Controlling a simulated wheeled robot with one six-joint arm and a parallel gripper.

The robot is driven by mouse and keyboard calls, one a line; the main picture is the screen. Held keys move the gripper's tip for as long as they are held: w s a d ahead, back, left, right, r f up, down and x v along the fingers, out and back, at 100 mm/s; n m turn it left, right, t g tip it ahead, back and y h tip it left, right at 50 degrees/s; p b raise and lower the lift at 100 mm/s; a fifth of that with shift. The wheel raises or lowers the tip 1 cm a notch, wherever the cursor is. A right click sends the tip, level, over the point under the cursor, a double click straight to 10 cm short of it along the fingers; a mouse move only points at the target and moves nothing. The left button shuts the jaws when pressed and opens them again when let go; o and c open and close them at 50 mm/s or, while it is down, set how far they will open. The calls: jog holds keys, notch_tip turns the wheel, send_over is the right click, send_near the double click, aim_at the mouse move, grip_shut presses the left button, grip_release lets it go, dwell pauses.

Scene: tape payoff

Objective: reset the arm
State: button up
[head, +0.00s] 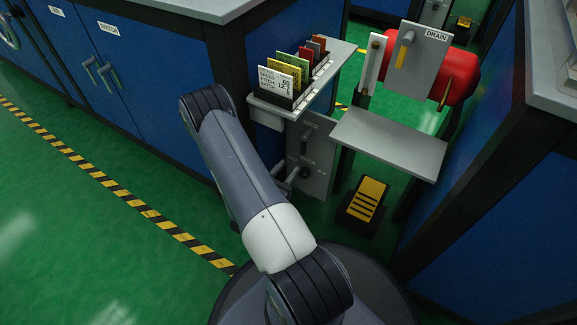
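My arm rises from the bottom middle of the head view and reaches up and left to a dark joint in front of the blue cabinets. No gripper fingers can be made out. The end of the arm is hidden behind its own links or out of view, so whether it holds anything does not show.
A rack (277,103) of coloured cards stands by the cabinet corner, above a grey panel (318,155) with knobs. A grey shelf (390,140), a DRAIN plate (420,65), a red tank (461,78) and a yellow pedal (367,198) are right. Green floor (60,220) is clear left.

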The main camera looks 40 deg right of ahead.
aim_at(303, 149)
jog(key=b+x, duration=0.3)
jog(key=x, duration=0.7)
jog(key=shift+f, duration=0.15)
jog(key=shift+w+d, duration=0.15)
jog(key=shift+d, duration=0.35)
jog(key=shift+a, duration=0.1)
